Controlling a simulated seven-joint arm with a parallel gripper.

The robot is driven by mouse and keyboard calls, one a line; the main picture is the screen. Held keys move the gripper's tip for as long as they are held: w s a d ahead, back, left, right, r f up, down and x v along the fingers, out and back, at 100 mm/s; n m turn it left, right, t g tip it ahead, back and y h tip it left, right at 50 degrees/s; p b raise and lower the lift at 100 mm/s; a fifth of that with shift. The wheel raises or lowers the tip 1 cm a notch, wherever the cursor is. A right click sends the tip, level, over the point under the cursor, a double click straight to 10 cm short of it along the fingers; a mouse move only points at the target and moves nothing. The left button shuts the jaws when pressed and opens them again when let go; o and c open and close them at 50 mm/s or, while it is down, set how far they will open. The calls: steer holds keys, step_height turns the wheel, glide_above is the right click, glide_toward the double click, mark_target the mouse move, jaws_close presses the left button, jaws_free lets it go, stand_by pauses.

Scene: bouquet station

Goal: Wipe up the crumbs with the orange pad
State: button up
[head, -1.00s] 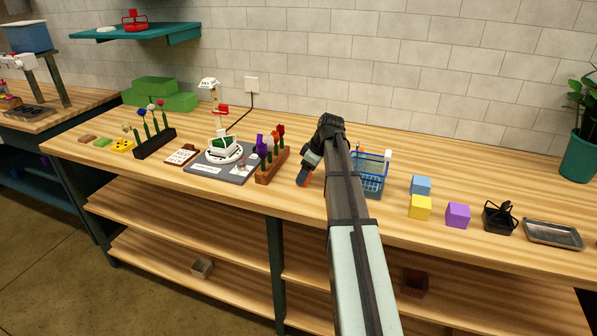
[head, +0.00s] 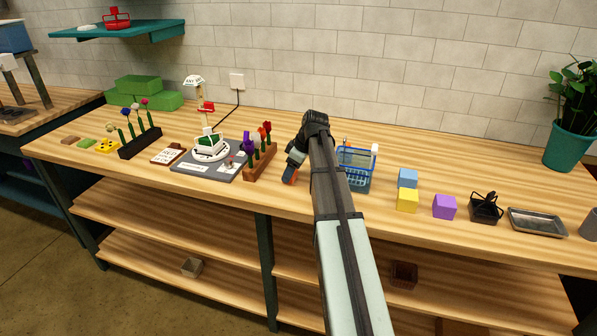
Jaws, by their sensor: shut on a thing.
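My gripper (head: 293,167) is low over the wooden bench top, between the red-brown flower rack and the blue basket. It is shut on a small orange piece, which looks like the orange pad (head: 289,177); only a small part shows at the fingertips. My arm covers part of the bench behind and below it. I cannot make out any crumbs; they are too small to tell or hidden. Whether the pad touches the bench is not clear.
Left of my gripper are the red-brown flower rack (head: 259,165), a grey board (head: 190,175) and a black flower rack (head: 139,144). Right of it are a blue basket (head: 356,168), yellow (head: 407,200), blue (head: 408,178) and purple cubes (head: 444,207), a black caddy (head: 486,209) and a metal tray (head: 538,223).

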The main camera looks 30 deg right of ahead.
steer(key=shift+w+a, duration=2.25)
steer(key=shift+s+d, duration=3.75)
steer(key=shift+s, duration=0.05)
step_height(320, 180, up, 2)
steer(key=shift+w+r, duration=0.15)
steer(key=shift+r, duration=2.9)
steer(key=shift+f, duration=0.1)
